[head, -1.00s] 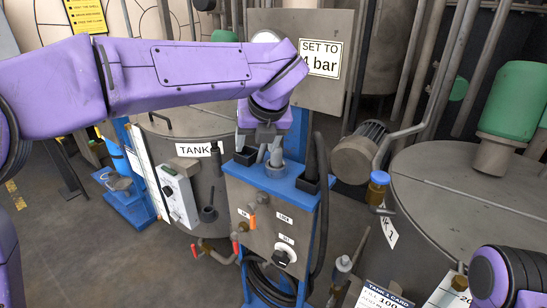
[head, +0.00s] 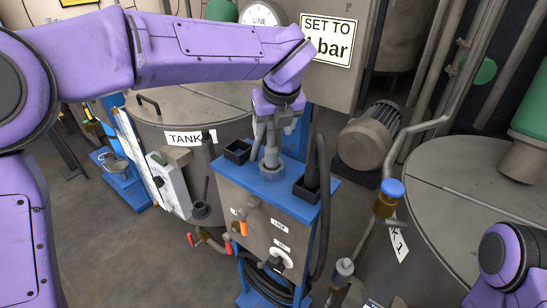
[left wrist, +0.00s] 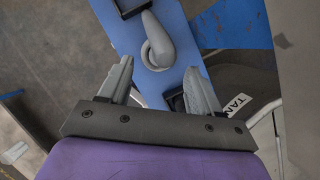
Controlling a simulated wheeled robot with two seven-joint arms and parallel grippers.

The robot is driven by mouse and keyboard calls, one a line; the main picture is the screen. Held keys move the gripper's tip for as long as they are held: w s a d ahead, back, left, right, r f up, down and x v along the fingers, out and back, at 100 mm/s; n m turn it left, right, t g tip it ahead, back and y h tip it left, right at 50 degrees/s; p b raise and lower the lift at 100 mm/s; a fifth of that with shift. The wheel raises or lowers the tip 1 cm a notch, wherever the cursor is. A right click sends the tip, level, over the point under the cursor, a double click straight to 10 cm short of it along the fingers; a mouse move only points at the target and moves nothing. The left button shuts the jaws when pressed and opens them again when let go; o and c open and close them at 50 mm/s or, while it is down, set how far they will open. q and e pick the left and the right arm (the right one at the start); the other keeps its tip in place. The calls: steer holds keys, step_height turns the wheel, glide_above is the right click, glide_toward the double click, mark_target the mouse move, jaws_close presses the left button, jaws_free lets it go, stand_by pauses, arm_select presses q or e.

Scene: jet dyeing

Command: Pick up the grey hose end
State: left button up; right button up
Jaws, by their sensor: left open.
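The grey hose end (head: 271,154) stands upright in a round grey collar on the blue top of the hose station (head: 322,196). It also shows in the left wrist view (left wrist: 157,42), just beyond the fingertips and roughly centred between them. My left gripper (head: 269,134) points down at it from above, open and empty. In the left wrist view its two fingers (left wrist: 159,70) are spread apart, with a gap between them. In the head view the fingers partly hide the upper part of the hose end. My right gripper is out of view; only part of my right arm shows at lower right.
Black open boxes (head: 237,152) sit on the blue top beside the collar. A black hose (head: 322,215) rises at its right. A gauge panel is close behind my left arm.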

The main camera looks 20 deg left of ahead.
mark_target(270, 136)
arm_select(q)
steer(key=p+x, duration=0.1)
steer(key=x, duration=0.1)
steer(key=w+p+x, duration=0.1)
steer(key=x, duration=0.2)
steer(key=shift+w+a+f, duration=0.1)
steer(key=shift+a, duration=0.15)
steer(key=shift+c, duration=0.9)
jaws_close()
